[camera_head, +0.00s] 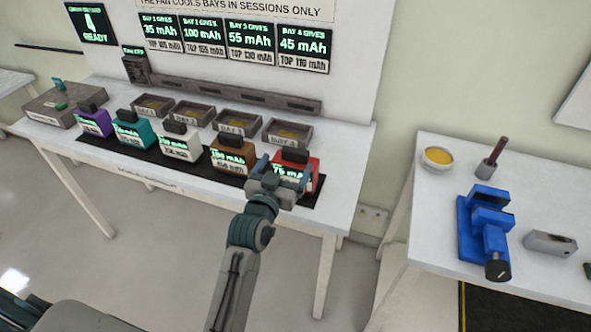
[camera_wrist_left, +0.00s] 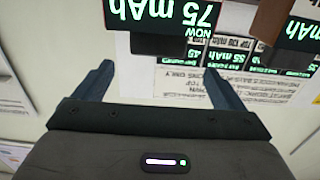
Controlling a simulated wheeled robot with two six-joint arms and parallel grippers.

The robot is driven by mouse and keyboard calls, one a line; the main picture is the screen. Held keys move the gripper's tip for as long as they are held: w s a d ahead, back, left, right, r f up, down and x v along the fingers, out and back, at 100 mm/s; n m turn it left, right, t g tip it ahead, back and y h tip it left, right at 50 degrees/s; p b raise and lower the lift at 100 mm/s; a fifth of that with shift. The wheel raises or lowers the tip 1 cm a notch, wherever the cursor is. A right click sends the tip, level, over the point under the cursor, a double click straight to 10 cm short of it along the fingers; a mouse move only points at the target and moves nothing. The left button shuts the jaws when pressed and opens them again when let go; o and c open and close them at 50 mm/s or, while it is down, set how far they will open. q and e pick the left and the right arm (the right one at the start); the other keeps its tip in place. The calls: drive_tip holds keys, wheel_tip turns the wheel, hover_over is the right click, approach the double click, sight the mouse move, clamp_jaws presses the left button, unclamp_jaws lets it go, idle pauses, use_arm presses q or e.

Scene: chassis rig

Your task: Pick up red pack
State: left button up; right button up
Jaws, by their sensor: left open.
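The red pack (camera_head: 313,172) stands upright at the right end of a row of packs on a black mat. It has a black top grip, and its green display reads 75 mAh. My left gripper (camera_head: 282,178) is in front of it and hides part of its front. In the left wrist view, the left gripper (camera_wrist_left: 158,70) has its fingers spread wide. Whether a finger touches the pack cannot be told.
A brown pack (camera_head: 232,155) stands close to the left. White (camera_head: 181,141), teal (camera_head: 134,130) and purple (camera_head: 93,121) packs continue the row. Several labelled bay trays (camera_head: 287,133) lie behind. A second table with a blue vise (camera_head: 487,228) stands right, across a gap.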

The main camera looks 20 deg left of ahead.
sight(297, 149)
use_arm(q)
drive_tip(key=w, duration=0.4)
drive_tip(key=shift+f+p, duration=0.1)
drive_tip(key=shift+p, duration=0.3)
drive_tip(key=w, duration=0.1)
drive_tip(key=w+p, duration=0.2)
drive_tip(key=w, duration=0.1)
drive_tip(key=shift+d+f, duration=0.15)
drive_tip(key=shift+d, duration=0.15)
drive_tip(key=shift+w+f, duration=0.2)
drive_tip(key=shift+w, duration=0.3)
drive_tip(key=shift+s, duration=0.1)
use_arm(e)
drive_tip(key=r, duration=0.3)
drive_tip(key=shift+s+d+r, duration=0.1)
drive_tip(key=shift+s+d, duration=0.1)
use_arm(q)
drive_tip(key=c, duration=1.7)
drive_tip(key=shift+r, duration=0.1)
drive_tip(key=shift+c, duration=0.8)
use_arm(e)
drive_tip(key=shift+d, duration=0.2)
